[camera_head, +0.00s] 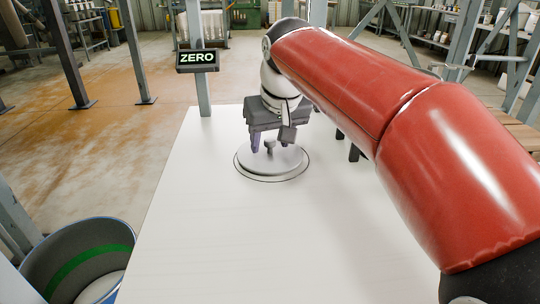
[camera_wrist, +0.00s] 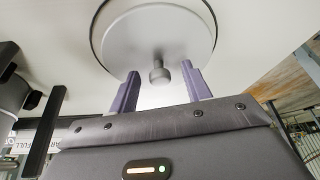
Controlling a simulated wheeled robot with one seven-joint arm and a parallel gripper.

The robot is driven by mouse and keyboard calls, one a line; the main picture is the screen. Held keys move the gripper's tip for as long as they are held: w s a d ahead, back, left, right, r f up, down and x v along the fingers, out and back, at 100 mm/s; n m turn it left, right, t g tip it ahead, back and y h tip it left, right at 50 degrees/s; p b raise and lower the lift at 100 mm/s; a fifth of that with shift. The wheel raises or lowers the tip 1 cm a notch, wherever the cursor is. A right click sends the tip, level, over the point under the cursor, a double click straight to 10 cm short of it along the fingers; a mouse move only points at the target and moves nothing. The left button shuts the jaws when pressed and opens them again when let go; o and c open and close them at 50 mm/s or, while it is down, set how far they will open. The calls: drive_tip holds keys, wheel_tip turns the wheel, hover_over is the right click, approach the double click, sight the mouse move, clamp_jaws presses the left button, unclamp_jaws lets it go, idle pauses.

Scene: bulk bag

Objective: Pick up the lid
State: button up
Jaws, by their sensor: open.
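The lid (camera_head: 283,163) is a round, light grey metal disc with a small knob in its middle. It lies flat on the white table (camera_head: 225,235), with a thin dark ring around its edge. In the wrist view the lid (camera_wrist: 160,30) fills the top middle, and its knob (camera_wrist: 159,72) points toward my gripper. My gripper (camera_head: 270,147) is just above the lid, pointing down. In the wrist view my gripper (camera_wrist: 159,78) is open, with its purple fingers on either side of the knob near their tips. I see a gap between each finger and the knob.
A sign reading ZERO (camera_head: 197,61) is on a post behind the table. A round bin with a green band (camera_head: 92,254) stands at the lower left, beside the table. The table's front and left parts are clear.

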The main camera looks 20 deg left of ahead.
clamp_jaws()
idle(0.3)
